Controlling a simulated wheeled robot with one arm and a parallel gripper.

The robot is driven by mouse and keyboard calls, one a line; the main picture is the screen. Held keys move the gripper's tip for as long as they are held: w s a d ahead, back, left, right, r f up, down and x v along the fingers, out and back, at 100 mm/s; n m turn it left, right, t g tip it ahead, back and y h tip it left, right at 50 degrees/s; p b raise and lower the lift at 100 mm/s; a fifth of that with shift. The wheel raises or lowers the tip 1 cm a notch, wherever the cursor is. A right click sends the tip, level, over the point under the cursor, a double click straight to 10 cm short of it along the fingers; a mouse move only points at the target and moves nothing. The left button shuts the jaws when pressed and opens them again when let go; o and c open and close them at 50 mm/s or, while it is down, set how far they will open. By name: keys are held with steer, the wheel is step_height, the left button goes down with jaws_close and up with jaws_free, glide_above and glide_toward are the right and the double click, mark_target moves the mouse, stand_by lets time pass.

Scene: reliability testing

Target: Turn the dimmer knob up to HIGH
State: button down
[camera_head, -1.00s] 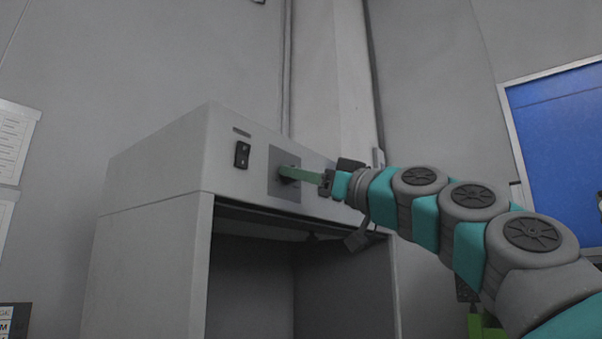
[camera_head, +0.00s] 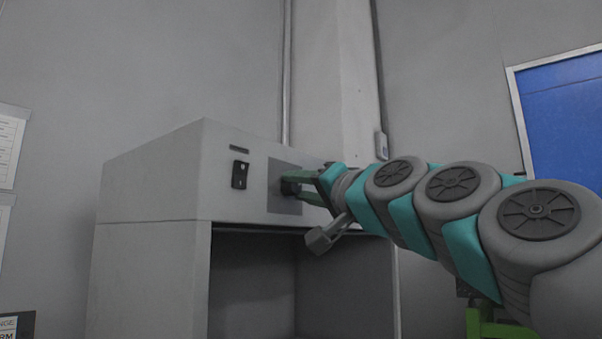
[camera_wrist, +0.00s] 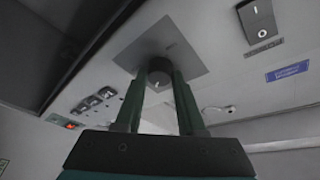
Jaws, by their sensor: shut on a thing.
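The dimmer knob is a dark round knob on a grey square plate (camera_head: 284,205) on the front of a grey cabinet. In the wrist view the knob (camera_wrist: 157,69) sits at the middle of the plate (camera_wrist: 185,57), with a small light mark on its face. My gripper (camera_head: 290,187) is at the knob, its two green fingers on either side of it. In the wrist view my gripper (camera_wrist: 160,80) is shut on the knob. The fingers hide part of the knob, and any HIGH label cannot be read.
A black rocker switch (camera_head: 240,174) is left of the plate on the cabinet (camera_head: 150,185). The wrist view also shows the rocker switch (camera_wrist: 257,19), a blue label (camera_wrist: 287,72) and several small switches (camera_wrist: 95,99). The cabinet is open below the panel. A blue board (camera_head: 565,125) hangs at the right.

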steer(key=m+h, duration=0.2)
steer(key=m, duration=0.2)
steer(key=shift+r, duration=0.1)
steer(key=m+g, duration=0.1)
steer(key=m, duration=0.1)
steer(key=shift+r+m, duration=0.1)
steer(key=shift+m, duration=0.3)
steer(key=m+g+h, duration=0.1)
steer(key=m, duration=0.1)
steer(key=shift+w+m, duration=0.1)
steer(key=shift+m, duration=0.2)
steer(key=shift+m+g, duration=0.6)
steer(key=shift+m, duration=0.8)
steer(key=c, duration=0.5)
jaws_free()
steer(key=shift+r, duration=0.1)
